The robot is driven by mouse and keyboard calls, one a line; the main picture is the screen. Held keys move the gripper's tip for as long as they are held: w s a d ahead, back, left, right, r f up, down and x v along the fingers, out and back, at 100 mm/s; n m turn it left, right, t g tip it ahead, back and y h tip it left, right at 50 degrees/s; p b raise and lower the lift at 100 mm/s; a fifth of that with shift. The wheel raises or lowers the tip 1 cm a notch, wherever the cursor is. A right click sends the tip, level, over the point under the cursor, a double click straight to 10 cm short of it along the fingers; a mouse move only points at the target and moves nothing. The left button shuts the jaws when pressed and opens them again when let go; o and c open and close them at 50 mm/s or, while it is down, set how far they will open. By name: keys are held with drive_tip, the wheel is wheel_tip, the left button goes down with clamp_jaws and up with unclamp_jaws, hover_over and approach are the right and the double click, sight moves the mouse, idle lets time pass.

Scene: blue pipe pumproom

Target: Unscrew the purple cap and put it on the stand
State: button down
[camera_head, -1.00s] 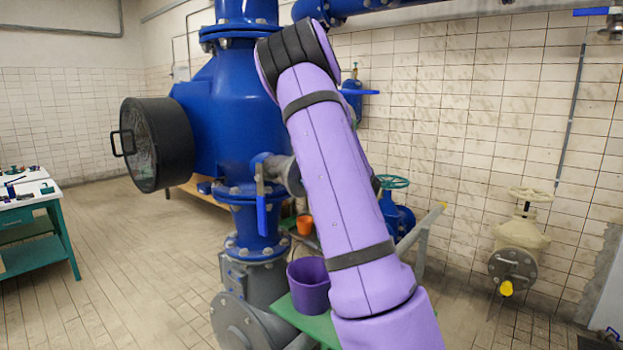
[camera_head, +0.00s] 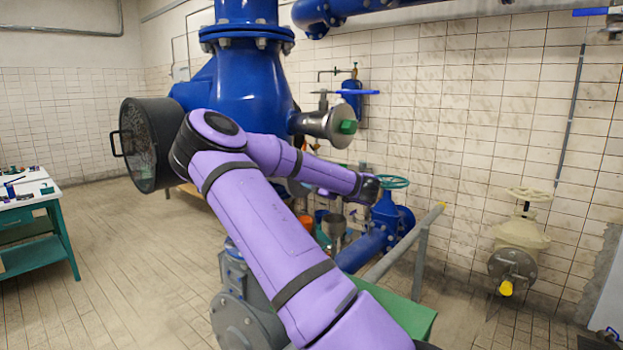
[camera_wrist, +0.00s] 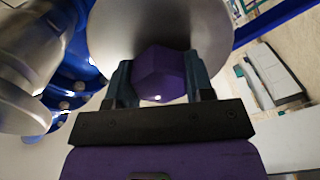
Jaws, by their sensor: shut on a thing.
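The purple six-sided cap (camera_wrist: 160,72) is in the wrist view, in front of the round metal end of a pipe (camera_wrist: 110,35). My gripper (camera_wrist: 160,88) is shut on it, one dark teal finger on each side. I cannot tell whether the cap is still seated on the pipe. In the head view my arm bends at the elbow and reaches right; the purple cap is not visible there. A green-topped surface (camera_head: 405,312) shows at the lower right of my arm; I cannot tell whether it is the stand.
A metal pipe end with a green cap (camera_head: 347,127) sticks out above my forearm. Blue pipework (camera_head: 245,75) stands behind my arm. A valve with a green handwheel (camera_head: 391,182) is to the right. A workbench (camera_head: 30,225) is far left. The left floor is clear.

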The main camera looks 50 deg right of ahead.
drive_tip(key=shift+s+d+f, duration=0.15)
drive_tip(key=shift+s+f, duration=0.05)
drive_tip(key=shift+s, duration=0.9)
idle(1.1)
drive_tip(key=shift+s, duration=0.15)
